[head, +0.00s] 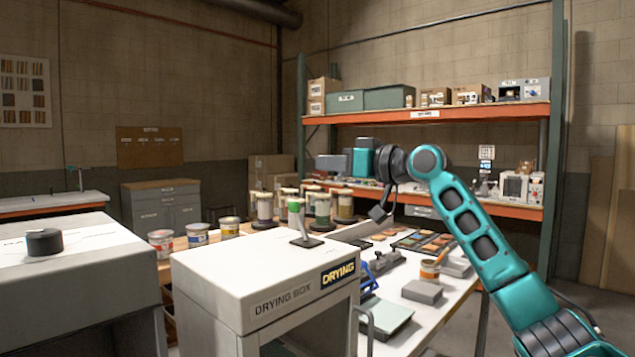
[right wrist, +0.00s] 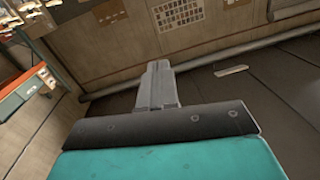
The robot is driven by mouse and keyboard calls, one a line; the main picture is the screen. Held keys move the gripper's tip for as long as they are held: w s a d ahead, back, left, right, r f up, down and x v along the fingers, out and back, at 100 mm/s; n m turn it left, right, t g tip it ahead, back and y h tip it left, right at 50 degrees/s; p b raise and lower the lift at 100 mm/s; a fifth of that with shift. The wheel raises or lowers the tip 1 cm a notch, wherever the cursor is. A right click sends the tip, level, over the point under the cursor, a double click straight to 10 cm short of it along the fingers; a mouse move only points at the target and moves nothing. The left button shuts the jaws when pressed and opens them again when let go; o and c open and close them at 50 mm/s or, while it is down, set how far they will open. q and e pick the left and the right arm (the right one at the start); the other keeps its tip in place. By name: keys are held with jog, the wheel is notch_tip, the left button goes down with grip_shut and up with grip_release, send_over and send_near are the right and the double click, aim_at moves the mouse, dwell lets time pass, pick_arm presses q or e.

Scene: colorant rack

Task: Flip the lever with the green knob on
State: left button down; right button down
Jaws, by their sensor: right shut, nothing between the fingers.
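The lever (head: 302,227) is a thin grey metal arm on a flat plate on top of the white drying box (head: 215,268). Its green knob (head: 294,205) is at the upper end, and the lever leans slightly left. My right gripper (head: 379,214) hangs to the right of the lever, clear of it, pointing down. It is shut and empty; its closed fingers also show in the right wrist view (right wrist: 158,68), where neither lever nor knob is in sight. My left gripper is not in view.
Several tins and spools stand behind the drying box, among them a red-labelled tin (head: 161,243). A work table (head: 447,297) with trays and a grey block (head: 422,291) lies right of it. An orange-edged shelf rack (head: 440,114) stands behind. A white cabinet (head: 75,290) is at left.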

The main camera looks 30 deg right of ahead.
jog(key=s+r, duration=0.1)
jog(key=s+d+r, duration=0.1)
jog(key=s, duration=0.2)
jog(key=shift+s+d+r, duration=0.15)
jog(key=shift+d+r, duration=0.2)
jog(key=shift+r, duration=0.05)
